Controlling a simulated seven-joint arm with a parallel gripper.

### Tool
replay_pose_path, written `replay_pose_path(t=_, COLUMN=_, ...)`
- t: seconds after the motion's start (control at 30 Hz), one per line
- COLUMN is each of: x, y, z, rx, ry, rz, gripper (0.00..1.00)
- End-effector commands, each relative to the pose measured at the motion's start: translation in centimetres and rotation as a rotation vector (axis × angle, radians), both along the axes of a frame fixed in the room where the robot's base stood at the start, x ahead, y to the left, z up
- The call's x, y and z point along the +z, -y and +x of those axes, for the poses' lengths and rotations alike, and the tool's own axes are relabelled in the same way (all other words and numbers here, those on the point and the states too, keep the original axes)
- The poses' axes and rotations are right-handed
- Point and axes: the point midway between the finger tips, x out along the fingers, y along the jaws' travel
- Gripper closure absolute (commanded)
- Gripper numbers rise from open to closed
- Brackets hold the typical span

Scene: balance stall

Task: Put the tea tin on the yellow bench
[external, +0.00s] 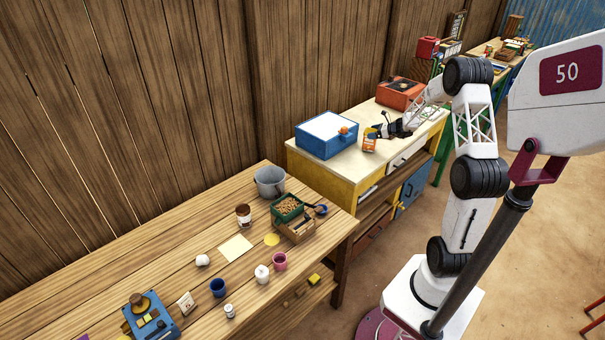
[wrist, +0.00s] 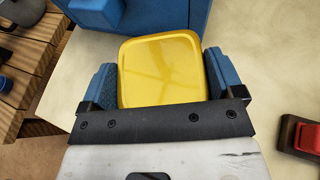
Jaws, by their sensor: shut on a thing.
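The tea tin (external: 369,144) is orange with a yellow lid and appears upright. In the wrist view its yellow lid (wrist: 165,70) fills the space between my two blue finger pads. My gripper (external: 376,132) is shut on the tin, with one finger on each side. The yellow bench (external: 318,172) has a yellow side and a cream top (wrist: 262,75). The tin is over this top, just right of the blue box. I cannot tell whether its base touches the top or is slightly above it.
A blue box with a white lid (external: 327,134) stands close beside the tin. An orange-red box (external: 400,93) is at the bench's back. A red block on a dark base (wrist: 307,137) is at right in the wrist view. The wooden table (external: 150,255) holds cups, jars and a bucket.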

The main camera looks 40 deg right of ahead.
Motion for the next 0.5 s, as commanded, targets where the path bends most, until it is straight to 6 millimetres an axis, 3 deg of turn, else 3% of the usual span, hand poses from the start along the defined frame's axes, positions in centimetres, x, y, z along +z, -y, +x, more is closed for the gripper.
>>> replay_pose_path(t=0.13, x=-0.91, y=0.02, z=0.02, rx=0.000, ry=0.000, rz=0.000, gripper=0.44)
replay_pose_path(t=0.5, x=-1.11, y=0.01, z=0.01, rx=0.000, ry=0.000, rz=-0.001, gripper=0.44)
